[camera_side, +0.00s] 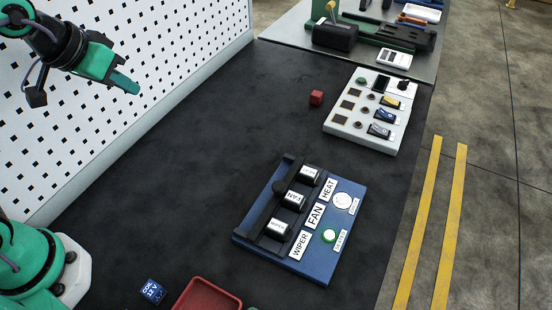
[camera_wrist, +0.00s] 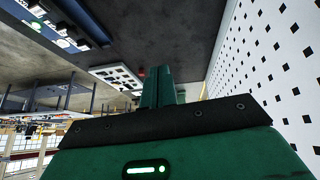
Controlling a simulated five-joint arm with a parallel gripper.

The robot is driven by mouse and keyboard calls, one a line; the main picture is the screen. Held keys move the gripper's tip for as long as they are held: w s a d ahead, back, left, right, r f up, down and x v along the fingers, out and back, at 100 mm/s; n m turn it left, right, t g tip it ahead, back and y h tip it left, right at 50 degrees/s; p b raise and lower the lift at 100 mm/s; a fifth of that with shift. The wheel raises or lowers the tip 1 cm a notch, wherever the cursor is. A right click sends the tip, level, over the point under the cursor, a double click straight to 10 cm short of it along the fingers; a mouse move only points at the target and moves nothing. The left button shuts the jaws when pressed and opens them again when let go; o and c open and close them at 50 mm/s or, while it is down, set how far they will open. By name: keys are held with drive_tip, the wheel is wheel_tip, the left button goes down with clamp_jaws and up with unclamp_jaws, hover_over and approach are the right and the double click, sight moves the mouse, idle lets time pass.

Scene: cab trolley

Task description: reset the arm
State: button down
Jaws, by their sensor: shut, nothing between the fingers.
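My gripper (camera_side: 126,84) is at the upper left of the side view, raised above the dark mat in front of the white perforated panel. Its green fingers are shut with nothing between them. In the wrist view the shut fingers (camera_wrist: 157,88) point away over the mat, apart from every object. My arm is folded back toward its base at the lower left of the side view.
A blue switch panel (camera_side: 318,247) labelled WIPER, FAN and HEAT lies on the black mat (camera_side: 200,190). A white button panel (camera_side: 343,133), a red cube (camera_side: 316,98), a blue cube (camera_side: 153,291) and a red tray (camera_side: 188,296) are also there. The perforated panel (camera_side: 150,70) stands close behind my gripper.

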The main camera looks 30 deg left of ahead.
drive_tip(key=s+a+f+y, duration=0.1)
drive_tip(key=s+a, duration=0.4)
drive_tip(key=s, duration=0.3)
drive_tip(key=shift+s+a+g, duration=0.2)
drive_tip(key=shift+s+g, duration=0.1)
drive_tip(key=shift+g, duration=0.1)
drive_tip(key=shift+f, duration=0.1)
